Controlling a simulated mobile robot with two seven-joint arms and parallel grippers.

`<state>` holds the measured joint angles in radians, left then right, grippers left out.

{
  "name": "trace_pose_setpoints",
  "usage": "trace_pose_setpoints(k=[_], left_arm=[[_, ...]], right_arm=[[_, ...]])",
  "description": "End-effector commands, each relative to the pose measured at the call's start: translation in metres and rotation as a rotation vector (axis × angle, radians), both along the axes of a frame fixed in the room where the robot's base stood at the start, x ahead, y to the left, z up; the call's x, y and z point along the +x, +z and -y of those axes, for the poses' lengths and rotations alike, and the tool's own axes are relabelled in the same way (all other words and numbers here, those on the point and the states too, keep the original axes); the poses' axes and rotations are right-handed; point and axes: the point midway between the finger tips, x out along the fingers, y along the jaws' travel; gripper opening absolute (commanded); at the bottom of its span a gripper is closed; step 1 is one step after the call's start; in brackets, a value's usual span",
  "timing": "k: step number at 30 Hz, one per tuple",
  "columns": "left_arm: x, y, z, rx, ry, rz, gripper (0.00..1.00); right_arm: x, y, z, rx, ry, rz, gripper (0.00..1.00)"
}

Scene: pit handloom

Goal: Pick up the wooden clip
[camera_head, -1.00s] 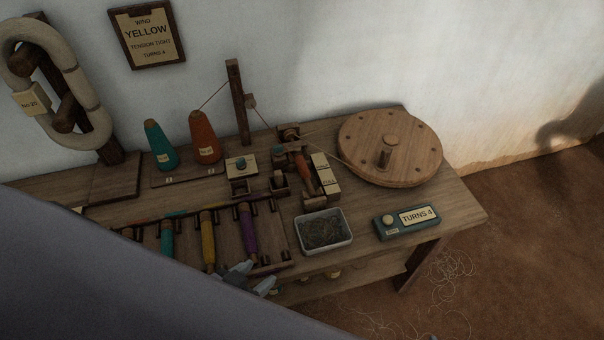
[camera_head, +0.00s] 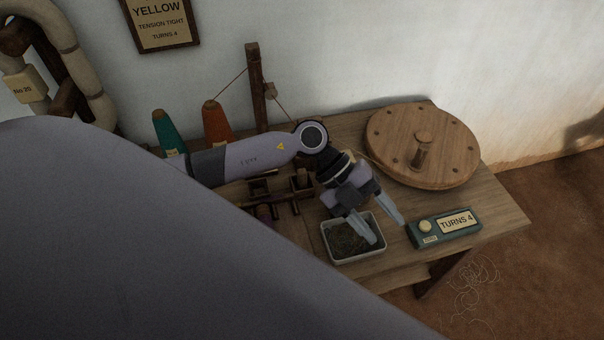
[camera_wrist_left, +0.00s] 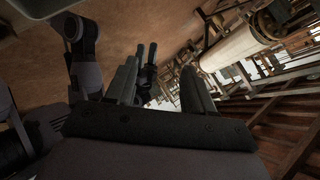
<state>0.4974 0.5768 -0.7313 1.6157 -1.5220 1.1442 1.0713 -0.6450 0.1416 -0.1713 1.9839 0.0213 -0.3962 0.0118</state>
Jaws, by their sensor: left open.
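I cannot pick out the wooden clip in either view; my left arm hides part of the bench middle. My left gripper (camera_head: 389,232) is open in the head view, pointing down and right. Its fingers are apart and nothing shows between them. One finger overlaps the small metal tray (camera_head: 340,257) of dark scraps, and the other is between that tray and the counter box. In the left wrist view the two fingers of the left gripper (camera_wrist_left: 162,85) are spread with a gap between them.
The counter box (camera_head: 428,240) marked TURNS 4 stands close to the right of the gripper. A wooden wheel (camera_head: 395,150) lies behind it. Teal (camera_head: 168,130) and orange (camera_head: 216,122) cones and a post (camera_head: 257,90) stand behind my arm. The bench's right front corner is clear.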

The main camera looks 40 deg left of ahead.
Motion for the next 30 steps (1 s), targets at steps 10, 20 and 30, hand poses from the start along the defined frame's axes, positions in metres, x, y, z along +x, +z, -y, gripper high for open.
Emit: trace_pose_setpoints(k=[10,20,30], left_arm=[[0.061,-0.019,-0.171,0.838,0.145,-0.052,0.53],[0.069,-0.026,-0.209,0.991,0.228,-0.077,0.53],[0.065,-0.072,-0.211,0.986,0.225,-0.074,0.53]], right_arm=[[0.002,-0.014,0.000,0.001,0.002,0.002,0.60],[0.003,-0.015,0.000,0.003,0.003,0.003,0.60],[0.003,-0.016,-0.001,0.004,0.004,0.002,0.60]])
